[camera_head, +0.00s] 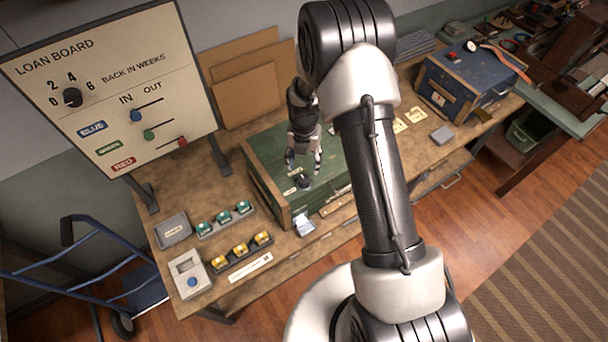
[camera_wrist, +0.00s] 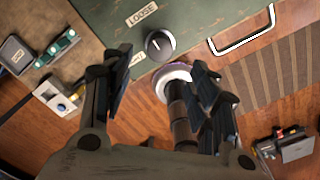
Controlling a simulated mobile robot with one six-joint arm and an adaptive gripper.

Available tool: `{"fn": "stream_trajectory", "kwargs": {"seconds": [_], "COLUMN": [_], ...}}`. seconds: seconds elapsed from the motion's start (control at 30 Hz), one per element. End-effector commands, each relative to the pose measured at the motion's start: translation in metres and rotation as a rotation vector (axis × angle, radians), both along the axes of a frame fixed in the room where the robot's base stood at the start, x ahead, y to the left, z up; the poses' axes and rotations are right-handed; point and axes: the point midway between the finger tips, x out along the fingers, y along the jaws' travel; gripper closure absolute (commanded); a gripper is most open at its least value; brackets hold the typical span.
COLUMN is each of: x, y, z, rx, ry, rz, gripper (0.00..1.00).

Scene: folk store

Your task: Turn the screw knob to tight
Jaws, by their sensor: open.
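The dark round screw knob (camera_head: 303,182) sits on the top of a green chest (camera_head: 262,165). In the wrist view the knob (camera_wrist: 160,45) shows a short white mark on its face. A label reading LOOSE (camera_wrist: 142,12) lies above it there, and a second label (camera_wrist: 137,59), too small to read, lies to its lower left. My gripper (camera_head: 303,163) is open and points down over the knob, close to it. In the wrist view my gripper (camera_wrist: 164,72) has its fingers apart, with the knob seen beyond the gap. Nothing is between the fingers.
The loan board (camera_head: 105,80) stands at the left of the workbench. Green and yellow items in trays (camera_head: 222,225) sit left of the chest. A blue chest (camera_head: 462,80) stands at the right. A metal handle (camera_wrist: 245,40) shows right of the knob.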

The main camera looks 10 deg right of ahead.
Motion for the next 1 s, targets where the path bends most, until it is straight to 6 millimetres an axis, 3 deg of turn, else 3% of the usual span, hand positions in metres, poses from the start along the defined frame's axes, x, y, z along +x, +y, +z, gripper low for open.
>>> {"fn": "stream_trajectory", "kwargs": {"seconds": [0.2, 0.43, 0.87, 1.0], "x": [-0.002, -0.001, 0.000, 0.000], "y": [0.000, 0.000, 0.000, 0.000], "z": [-0.048, -0.082, -0.092, -0.092], "rx": [0.000, 0.000, 0.000, 0.000], "ry": [0.004, 0.002, -0.001, 0.000], "rz": [-0.001, -0.001, -0.001, -0.001], "gripper": [0.46, 0.46, 0.46, 0.54]}}
